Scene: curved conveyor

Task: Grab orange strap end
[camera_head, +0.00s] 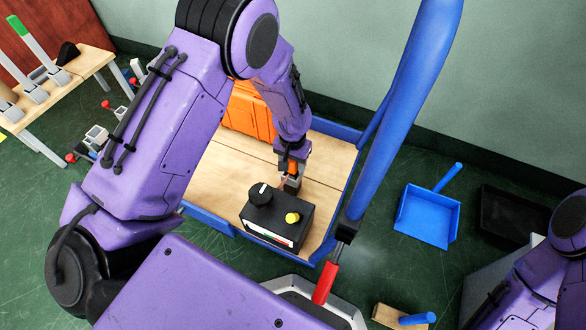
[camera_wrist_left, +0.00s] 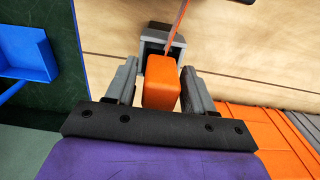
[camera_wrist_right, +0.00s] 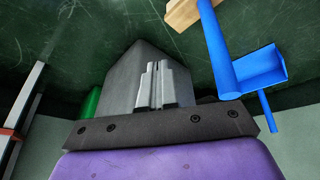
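The orange strap end (camera_wrist_left: 161,82) is a blocky orange piece in the left wrist view. A thin orange strap (camera_wrist_left: 178,25) runs up from a grey holder (camera_wrist_left: 164,45) just beyond it. My left gripper (camera_wrist_left: 160,84) is open, with one finger on each side of the orange piece. A narrow gap shows at the left finger; contact at the right finger is hard to tell. In the head view, my left gripper (camera_head: 290,182) is low over the wooden cart top, with a bit of orange (camera_head: 292,167) at it. My right gripper (camera_wrist_right: 157,84) is shut and empty.
A black control box (camera_head: 277,217) with a yellow button stands just in front of the left gripper on the blue-edged wooden cart (camera_head: 215,180). An orange case (camera_head: 248,112) is behind. A blue dustpan (camera_head: 428,213) lies on the floor at right.

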